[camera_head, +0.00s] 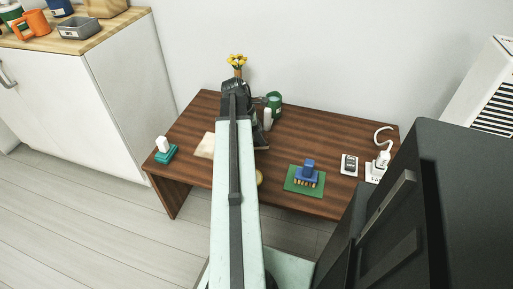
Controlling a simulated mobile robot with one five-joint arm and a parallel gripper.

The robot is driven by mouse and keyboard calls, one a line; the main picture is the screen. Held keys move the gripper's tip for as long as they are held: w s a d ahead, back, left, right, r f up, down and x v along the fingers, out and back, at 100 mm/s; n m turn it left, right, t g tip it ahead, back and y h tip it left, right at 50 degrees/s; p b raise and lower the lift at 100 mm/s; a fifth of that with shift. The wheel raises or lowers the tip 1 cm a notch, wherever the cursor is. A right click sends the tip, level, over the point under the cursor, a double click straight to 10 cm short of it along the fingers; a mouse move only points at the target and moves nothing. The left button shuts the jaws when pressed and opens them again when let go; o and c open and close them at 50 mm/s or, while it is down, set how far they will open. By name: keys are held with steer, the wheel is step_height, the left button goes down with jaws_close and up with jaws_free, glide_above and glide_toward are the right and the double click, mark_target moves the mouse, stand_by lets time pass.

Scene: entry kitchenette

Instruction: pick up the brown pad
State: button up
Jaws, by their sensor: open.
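A flat light-brown pad (206,146) lies on the left part of the dark wooden table (315,140). My arm covers its right side, so I cannot see its full outline. My gripper (261,142) is at the far end of the arm, over the middle of the table, to the right of the pad. It is open, but its fingertips are mostly hidden and I cannot tell its height above the table.
A white item on a teal base (165,153) stands left of the pad. A green cup (274,101) and yellow flowers (237,64) are behind. A dark cabinet (440,220) fills the lower right.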

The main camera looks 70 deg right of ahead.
jaws_close()
step_height(320, 180, up, 10)
steer(key=p, duration=1)
steer(key=shift+r+p, duration=0.2)
steer(key=shift+p, duration=0.1)
steer(key=shift+f, duration=0.1)
